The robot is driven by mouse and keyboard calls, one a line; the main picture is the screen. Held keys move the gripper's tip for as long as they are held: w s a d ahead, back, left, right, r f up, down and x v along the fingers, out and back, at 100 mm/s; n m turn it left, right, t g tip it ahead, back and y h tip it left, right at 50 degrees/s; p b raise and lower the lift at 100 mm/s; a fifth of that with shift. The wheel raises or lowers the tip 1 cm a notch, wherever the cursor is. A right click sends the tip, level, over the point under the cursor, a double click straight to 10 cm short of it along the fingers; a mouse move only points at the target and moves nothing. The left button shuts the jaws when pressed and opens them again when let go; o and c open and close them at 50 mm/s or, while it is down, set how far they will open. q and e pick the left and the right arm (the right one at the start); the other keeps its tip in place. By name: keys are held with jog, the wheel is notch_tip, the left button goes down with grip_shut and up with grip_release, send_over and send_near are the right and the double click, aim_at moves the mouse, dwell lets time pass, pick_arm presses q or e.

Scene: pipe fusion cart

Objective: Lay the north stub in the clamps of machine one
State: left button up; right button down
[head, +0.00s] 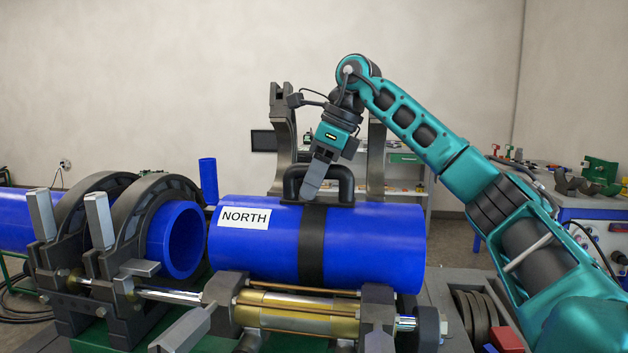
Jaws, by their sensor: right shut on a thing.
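The north stub (380,235) is a thick blue pipe with a white NORTH label, a black band around its middle and a black handle on top. It lies level over the right part of the machine (375,312), in front of two raised curved clamp arms (283,140). My right gripper (311,188) points down at the handle and is shut on it. Whether the stub rests in the lower clamp halves is hidden behind its body and the brass cylinder. My left gripper is not in view.
Left of the stub, two closed dark clamps (150,205) hold another blue pipe (178,240), its open end facing the stub across a small gap. A bench with tools (400,158) stands behind. A blue-sided cart (590,225) stands at the right.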

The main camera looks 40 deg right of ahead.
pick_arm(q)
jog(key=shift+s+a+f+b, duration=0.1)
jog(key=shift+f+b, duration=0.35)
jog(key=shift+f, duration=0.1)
pick_arm(e)
jog(key=shift+f, duration=0.7)
jog(key=c, duration=0.9)
grip_release()
jog(key=shift+o, duration=1.1)
jog(key=shift+f, duration=0.25)
jog(key=shift+s+r, duration=0.1)
jog(key=shift+r, duration=0.2)
jog(key=p+v, duration=0.4)
jog(key=v, duration=0.8)
jog(key=shift+p, duration=0.35)
jog(key=shift+r, duration=0.3)
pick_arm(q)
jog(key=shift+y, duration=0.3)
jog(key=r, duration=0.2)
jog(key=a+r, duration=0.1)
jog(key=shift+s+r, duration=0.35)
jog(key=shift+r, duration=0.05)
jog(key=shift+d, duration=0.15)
